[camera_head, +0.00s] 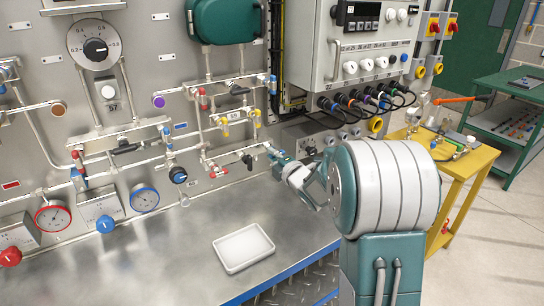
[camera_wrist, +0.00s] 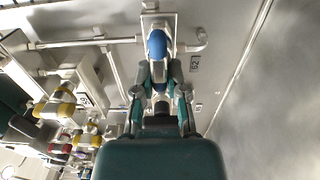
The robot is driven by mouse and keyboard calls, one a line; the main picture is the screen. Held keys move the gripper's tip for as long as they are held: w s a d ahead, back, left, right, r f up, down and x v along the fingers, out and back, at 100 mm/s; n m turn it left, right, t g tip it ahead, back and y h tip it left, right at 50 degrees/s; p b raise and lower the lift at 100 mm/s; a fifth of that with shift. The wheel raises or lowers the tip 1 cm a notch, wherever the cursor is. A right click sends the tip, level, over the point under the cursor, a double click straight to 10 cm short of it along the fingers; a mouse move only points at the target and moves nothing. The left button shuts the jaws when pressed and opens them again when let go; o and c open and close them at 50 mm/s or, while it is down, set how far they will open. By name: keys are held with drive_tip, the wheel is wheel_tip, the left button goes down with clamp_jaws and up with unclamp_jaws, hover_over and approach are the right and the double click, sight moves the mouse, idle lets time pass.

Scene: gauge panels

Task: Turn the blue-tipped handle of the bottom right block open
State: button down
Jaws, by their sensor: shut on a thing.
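The blue-tipped handle (camera_wrist: 157,44) shows at the top middle of the wrist view, in front of its grey block (camera_wrist: 168,20) on the pipework. My gripper (camera_wrist: 158,72) is shut on the handle, with one finger on each side of it. In the head view my gripper (camera_head: 282,162) reaches left from my arm to the lower right end of the pipes. There it covers most of the handle and block.
Red-tipped and black handles (camera_head: 247,160) sit left of my gripper. Yellow-tipped handles (camera_head: 224,124) are above them. A white tray (camera_head: 231,265) lies on the metal bench, which is otherwise largely clear. A control box (camera_head: 365,45) hangs above, with cables below it. A yellow table (camera_head: 460,165) stands right.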

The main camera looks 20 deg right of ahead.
drive_tip(key=shift+f, duration=0.4)
drive_tip(key=c, duration=0.7)
unclamp_jaws()
drive_tip(key=shift+d+r, duration=0.1)
drive_tip(key=shift+r, duration=0.1)
drive_tip(key=s, duration=0.4)
drive_tip(key=s+d, duration=0.1)
drive_tip(key=s, duration=0.2)
drive_tip(key=s+d, duration=0.1)
drive_tip(key=s, duration=0.3)
drive_tip(key=shift+s+d, duration=0.15)
drive_tip(key=shift+s, duration=0.2)
